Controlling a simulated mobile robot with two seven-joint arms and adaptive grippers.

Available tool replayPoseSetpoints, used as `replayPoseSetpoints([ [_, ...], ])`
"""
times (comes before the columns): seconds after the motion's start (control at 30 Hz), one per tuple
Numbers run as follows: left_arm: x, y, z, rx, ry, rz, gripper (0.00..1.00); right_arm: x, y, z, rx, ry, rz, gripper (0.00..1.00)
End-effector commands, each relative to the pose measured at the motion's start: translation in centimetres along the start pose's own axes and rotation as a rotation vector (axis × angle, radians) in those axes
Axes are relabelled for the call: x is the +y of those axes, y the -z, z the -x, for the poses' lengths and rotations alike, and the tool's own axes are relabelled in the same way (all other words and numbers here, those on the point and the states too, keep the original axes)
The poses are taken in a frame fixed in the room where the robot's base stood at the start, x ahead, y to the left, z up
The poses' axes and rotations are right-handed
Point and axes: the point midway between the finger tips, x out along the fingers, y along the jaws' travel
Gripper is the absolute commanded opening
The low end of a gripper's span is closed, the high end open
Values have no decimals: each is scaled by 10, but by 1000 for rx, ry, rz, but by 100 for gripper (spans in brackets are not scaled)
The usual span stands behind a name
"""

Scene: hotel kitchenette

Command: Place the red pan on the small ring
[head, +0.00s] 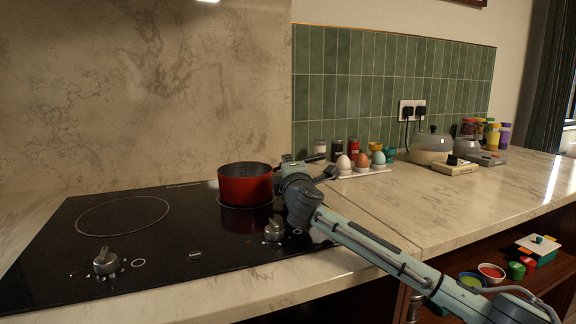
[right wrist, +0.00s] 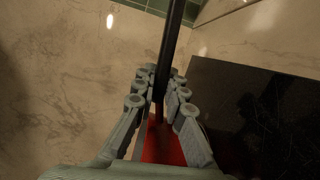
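The red pan (head: 245,185) is upright at the right rear of the black hob. It is over the small ring (head: 240,206), which is mostly hidden beneath it. I cannot tell whether its base touches the glass. My right gripper (head: 292,172) is at the pan's right side, by its black handle. In the right wrist view the fingers of the gripper (right wrist: 158,88) lie on both sides of the black handle (right wrist: 172,40) and look closed on it. Part of the red pan (right wrist: 162,145) shows below, between the fingers. My left gripper is not in view.
A larger ring (head: 122,215) on the hob's left is empty. Knobs (head: 106,262) stand along the front of the hob (head: 190,255). An egg holder (head: 362,172) and spice jars (head: 338,149) stand just right of my right gripper. The counter's right part is largely clear.

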Motion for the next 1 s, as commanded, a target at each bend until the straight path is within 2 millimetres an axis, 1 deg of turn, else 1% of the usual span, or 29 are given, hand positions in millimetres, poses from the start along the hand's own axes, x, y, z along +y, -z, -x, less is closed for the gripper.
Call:
replayPoseSetpoints([
  [0.03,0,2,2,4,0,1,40,0,0,0,0,0,0,17],
  [0.13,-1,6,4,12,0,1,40,0,0,0,0,0,0,29],
  [0.17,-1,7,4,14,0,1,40,0,0,0,0,0,0,32],
  [0.43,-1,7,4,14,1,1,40,1,0,0,0,0,0,32],
  [0.53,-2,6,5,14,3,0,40,4,0,0,0,-1,0,32],
  [0.6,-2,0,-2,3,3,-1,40,1,0,9,2,0,-1,32],
  [0.67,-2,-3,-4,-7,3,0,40,1,0,19,3,0,-1,32],
  [0.73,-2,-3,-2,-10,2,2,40,1,0,34,3,0,-1,32],
  [0.77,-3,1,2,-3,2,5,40,0,0,40,2,0,-2,32],
  [0.8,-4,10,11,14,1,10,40,0,0,50,4,0,-2,32],
  [0.83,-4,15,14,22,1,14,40,1,0,57,3,0,-2,32],
  [1.0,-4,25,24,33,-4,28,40,1,0,92,2,0,-1,32],
])
